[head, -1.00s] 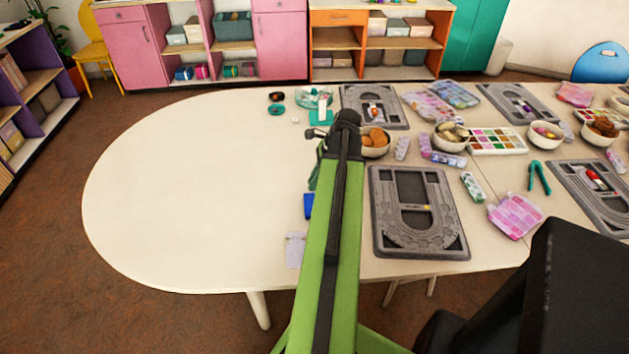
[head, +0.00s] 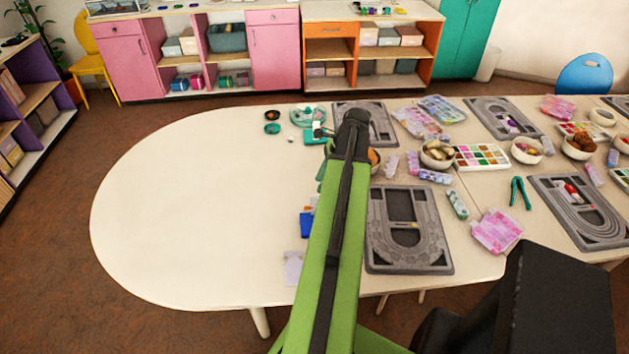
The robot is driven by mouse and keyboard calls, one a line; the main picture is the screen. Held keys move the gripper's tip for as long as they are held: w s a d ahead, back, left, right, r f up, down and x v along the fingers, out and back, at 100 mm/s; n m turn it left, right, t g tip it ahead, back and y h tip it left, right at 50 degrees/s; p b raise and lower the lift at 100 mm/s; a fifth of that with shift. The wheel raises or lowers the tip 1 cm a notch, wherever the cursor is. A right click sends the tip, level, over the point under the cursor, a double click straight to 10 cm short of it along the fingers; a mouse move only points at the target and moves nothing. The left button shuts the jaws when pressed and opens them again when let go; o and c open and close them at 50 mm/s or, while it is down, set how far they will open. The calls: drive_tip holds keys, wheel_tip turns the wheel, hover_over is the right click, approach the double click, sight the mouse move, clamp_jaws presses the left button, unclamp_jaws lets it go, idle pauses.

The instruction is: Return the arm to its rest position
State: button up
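My green and black arm reaches up from the bottom middle of the head view, over the white table (head: 190,210). Its black end lies near the back middle of the table, beside a bowl that it mostly hides.
A grey bead board (head: 434,247) lies right of my arm, and another bead board (head: 376,107) lies behind its end. A blue item (head: 307,222) is partly hidden by the arm. Bowls, bead boxes and green pliers (head: 519,192) crowd the right. The table's left is clear.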

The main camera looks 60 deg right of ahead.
drive_tip(key=p+v, duration=0.4)
drive_tip(key=v, duration=0.2)
drive_tip(key=shift+r, duration=0.1)
